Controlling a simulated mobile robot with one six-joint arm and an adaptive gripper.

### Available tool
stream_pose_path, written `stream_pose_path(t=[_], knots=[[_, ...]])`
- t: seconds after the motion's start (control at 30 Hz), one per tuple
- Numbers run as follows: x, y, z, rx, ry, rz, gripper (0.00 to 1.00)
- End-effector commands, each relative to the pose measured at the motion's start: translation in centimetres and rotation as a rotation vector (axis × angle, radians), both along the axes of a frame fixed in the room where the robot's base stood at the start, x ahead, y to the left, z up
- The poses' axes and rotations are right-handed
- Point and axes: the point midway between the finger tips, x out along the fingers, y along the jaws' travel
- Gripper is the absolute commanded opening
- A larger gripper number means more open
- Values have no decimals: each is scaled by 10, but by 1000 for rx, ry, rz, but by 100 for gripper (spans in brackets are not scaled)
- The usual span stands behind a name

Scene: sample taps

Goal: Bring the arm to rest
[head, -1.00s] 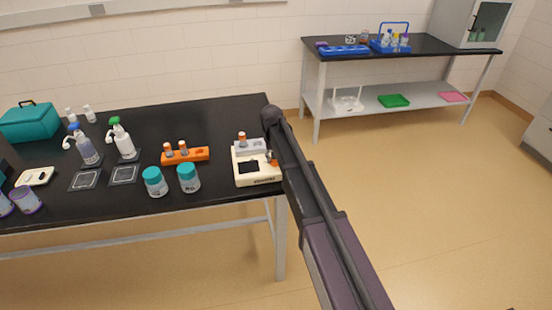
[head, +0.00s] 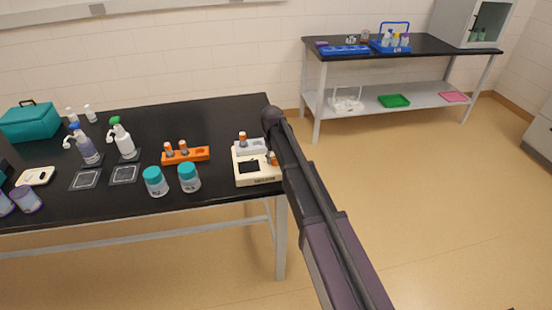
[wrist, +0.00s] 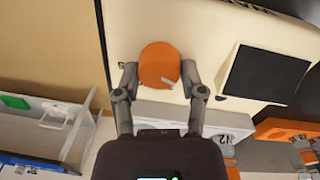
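My arm (head: 318,205) reaches from the lower right of the head view to the right end of the black table. Its end hides my gripper there. In the wrist view my gripper (wrist: 158,72) has its two fingers on either side of a round orange cap (wrist: 159,65), with a narrow gap on each side, so it looks open. The capped vial (head: 273,158) stands at the right side of the cream device (head: 258,181), partly behind my arm in the head view. The device's dark screen (wrist: 268,75) lies right of the cap in the wrist view.
A grey holder (head: 252,147) with another orange-capped vial (head: 242,139) is on the device. Left of it are an orange rack (head: 207,153), two teal-capped jars (head: 188,178) and pump bottles (head: 122,141). A second table (head: 430,42) stands behind; the floor (head: 455,200) at right is clear.

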Motion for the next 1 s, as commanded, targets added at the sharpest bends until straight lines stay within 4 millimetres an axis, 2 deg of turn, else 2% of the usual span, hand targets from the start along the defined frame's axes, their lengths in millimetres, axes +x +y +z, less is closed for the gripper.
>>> stream_pose_path(t=[0.03, 0.1, 0.67, 0.87, 1.0], knots=[[-1, 0, 0, 0, 1, 0, 70], [-1, 0, 0, 0, 1, 0, 87], [0, 0, 6, 1, -1, -2, 87], [0, 0, 27, 1, -1, -2, 87], [0, 0, 48, 1, -1, -2, 87]])
